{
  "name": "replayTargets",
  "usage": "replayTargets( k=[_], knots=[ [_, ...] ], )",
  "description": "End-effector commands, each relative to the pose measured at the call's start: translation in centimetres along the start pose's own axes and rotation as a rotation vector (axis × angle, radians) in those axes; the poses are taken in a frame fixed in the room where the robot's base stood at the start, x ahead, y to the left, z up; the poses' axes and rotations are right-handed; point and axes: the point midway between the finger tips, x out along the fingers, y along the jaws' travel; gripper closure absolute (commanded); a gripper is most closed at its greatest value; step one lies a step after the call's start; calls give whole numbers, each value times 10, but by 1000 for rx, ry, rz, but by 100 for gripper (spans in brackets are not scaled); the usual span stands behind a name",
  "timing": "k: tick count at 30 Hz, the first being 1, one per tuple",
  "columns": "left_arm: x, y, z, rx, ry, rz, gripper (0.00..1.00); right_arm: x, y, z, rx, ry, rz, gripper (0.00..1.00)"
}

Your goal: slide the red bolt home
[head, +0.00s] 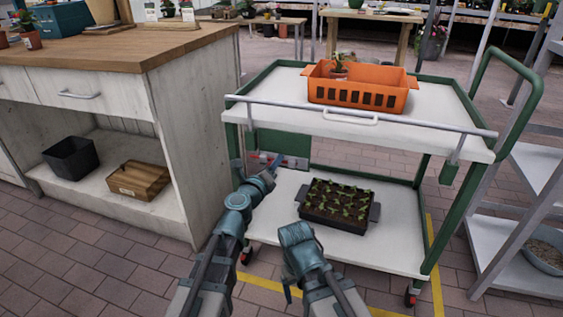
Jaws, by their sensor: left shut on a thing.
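The red bolt (284,157) lies across a grey plate on a small green panel (270,142), under the left end of the cart's top shelf. Only small red parts of the bolt show. My left gripper (276,161) is at the plate, shut on the bolt, and hides part of it. How far along the plate the bolt lies is too small to tell. My right arm is low in front of the cart, away from the bolt. Its gripper's jaws cannot be made out.
The cart (450,142) carries an orange crate (360,86) with a potted plant above and a seedling tray (335,223) below. A wooden cabinet (195,135) stands close on the left, a metal rack (510,235) on the right. Brick floor is open in front.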

Motion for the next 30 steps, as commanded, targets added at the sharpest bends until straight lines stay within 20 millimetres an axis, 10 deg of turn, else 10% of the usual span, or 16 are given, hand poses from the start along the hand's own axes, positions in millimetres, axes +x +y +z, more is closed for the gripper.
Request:
replayTargets(
  k=[11, 12, 15, 30],
  knots=[
    [-4, 16, 14, 13, -3, 6, 100, 1, 0, 0, 0, 0, 0, 19],
    [-4, 16, 14, 12, -3, 6, 58, 1, 0, 0, 0, 0, 0, 19],
    [-4, 16, 14, 9, -3, 5, 41, 1, 0, 0, 0, 0, 0, 19],
    [-11, 13, 13, 3, 0, 1, 41, 0, 0, 0, 0, 0, 0, 19]
  ],
)
